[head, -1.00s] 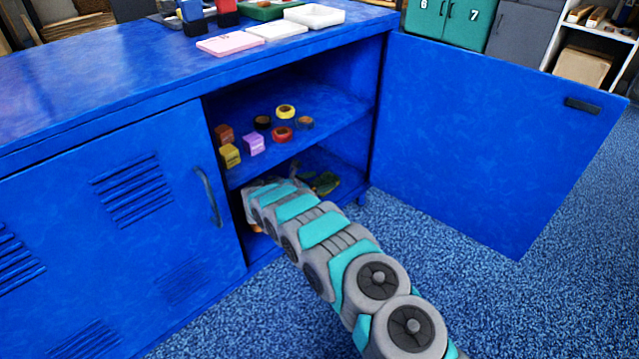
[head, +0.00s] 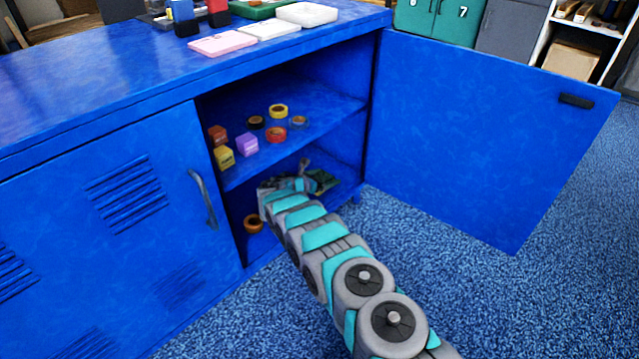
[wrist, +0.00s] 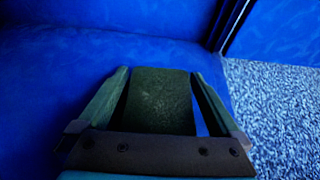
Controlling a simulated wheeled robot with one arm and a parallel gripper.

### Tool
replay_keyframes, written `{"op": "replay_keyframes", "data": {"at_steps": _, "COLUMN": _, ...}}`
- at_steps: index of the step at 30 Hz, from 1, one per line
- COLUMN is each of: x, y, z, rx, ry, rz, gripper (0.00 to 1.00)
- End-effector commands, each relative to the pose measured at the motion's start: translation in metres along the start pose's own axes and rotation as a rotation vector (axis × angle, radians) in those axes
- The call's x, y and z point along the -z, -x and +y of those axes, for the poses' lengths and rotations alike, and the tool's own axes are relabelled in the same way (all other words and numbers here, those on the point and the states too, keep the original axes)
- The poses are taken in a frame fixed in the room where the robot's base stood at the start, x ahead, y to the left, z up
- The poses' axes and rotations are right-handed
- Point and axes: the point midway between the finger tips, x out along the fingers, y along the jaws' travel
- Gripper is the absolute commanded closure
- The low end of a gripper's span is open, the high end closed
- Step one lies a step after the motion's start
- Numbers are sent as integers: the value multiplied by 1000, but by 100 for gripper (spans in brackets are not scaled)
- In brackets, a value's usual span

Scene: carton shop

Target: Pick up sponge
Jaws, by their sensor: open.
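A dark green sponge (wrist: 160,100) lies on the blue floor of the lower compartment in the wrist view. My gripper (wrist: 159,72) is open, with one finger on each side of the sponge. The sponge's near end is hidden behind the gripper's dark crossbar. In the head view my arm reaches into the lower compartment, and greenish shapes at its end are too small to tell sponge from fingers.
The blue cabinet's right door (head: 490,140) stands open. Several tape rolls and small boxes sit on the upper shelf (head: 335,108), close above my arm. An orange-brown roll (head: 253,224) lies on the lower level, left of my arm. Blue carpet (head: 440,280) is clear in front.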

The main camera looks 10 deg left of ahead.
Motion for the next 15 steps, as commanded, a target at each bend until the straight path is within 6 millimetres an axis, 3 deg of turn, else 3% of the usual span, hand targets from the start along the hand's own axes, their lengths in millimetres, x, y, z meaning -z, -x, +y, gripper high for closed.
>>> {"op": "replay_keyframes", "data": {"at_steps": 2, "x": 0, "y": 0, "z": 0, "rx": 0, "ry": 0, "rz": 0, "gripper": 2}}
{"op": "replay_keyframes", "data": {"at_steps": 15, "x": 0, "y": 0, "z": 0, "rx": 0, "ry": 0, "rz": 0, "gripper": 52}}
